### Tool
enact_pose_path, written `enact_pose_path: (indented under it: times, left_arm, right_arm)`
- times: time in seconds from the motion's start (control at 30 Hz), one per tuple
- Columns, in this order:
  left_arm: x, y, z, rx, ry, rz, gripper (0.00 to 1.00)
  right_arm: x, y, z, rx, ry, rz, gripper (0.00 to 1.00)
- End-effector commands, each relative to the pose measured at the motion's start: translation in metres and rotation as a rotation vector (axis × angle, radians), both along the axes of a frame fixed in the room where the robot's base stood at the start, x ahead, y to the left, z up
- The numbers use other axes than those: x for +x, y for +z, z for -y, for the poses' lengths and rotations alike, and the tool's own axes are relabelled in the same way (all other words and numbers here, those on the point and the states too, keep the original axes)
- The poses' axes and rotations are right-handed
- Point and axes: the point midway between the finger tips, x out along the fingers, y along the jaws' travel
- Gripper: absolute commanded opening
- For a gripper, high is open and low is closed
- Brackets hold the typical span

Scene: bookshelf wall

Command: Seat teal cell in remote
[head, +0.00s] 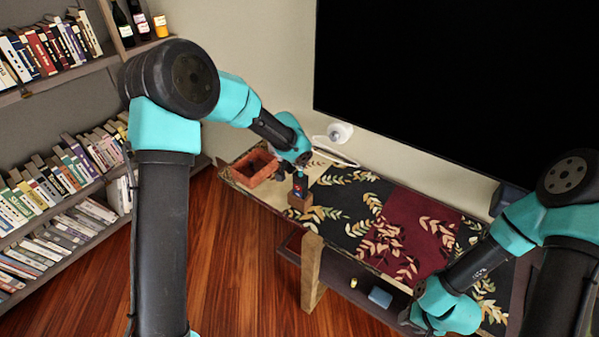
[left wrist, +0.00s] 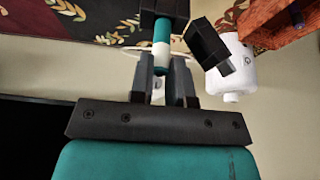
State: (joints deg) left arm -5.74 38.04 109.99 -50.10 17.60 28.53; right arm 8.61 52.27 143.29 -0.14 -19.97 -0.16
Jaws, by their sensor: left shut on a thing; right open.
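The teal cell (left wrist: 161,32), teal with a white band, is between the fingertips of my left gripper (left wrist: 161,65) in the left wrist view. My left gripper is shut on it. The cell's far end meets or overlaps a dark body, probably the remote (left wrist: 164,8); I cannot tell whether it is inside. In the head view the dark remote (head: 299,184) stands upright in a brown block, just below my left gripper (head: 299,163). The cell is too small to make out there. My right gripper (head: 425,318) is open, low at the right, away from the remote.
An orange-red crate (head: 243,178) stands left of the remote on the floral-covered table (head: 345,205). A white rounded thing (head: 340,132) is behind, near the wall. A dark block (left wrist: 208,45) shows beside it in the wrist view. A large black screen (head: 450,80) fills the wall.

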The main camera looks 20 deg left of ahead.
Motion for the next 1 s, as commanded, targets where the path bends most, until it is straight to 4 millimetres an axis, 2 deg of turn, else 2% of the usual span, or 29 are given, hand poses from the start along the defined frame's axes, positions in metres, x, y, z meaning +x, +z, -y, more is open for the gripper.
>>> enact_pose_path:
  times: [0.37,0.7,1.0]
  left_arm:
    - [0.0,-0.003,-0.001,0.0,0.002,-0.001,0.0]
    - [0.0,-0.034,-0.001,0.0,0.001,-0.001,0.0]
    - [-0.001,-0.043,0.0,-0.001,0.001,-0.004,0.0]
  right_arm:
    - [0.0,0.0,0.0,0.0,0.0,0.0,0.43]
    - [0.0,0.0,0.0,0.0,0.0,0.0,0.43]
    - [0.0,0.0,0.0,0.0,0.0,0.0,0.43]
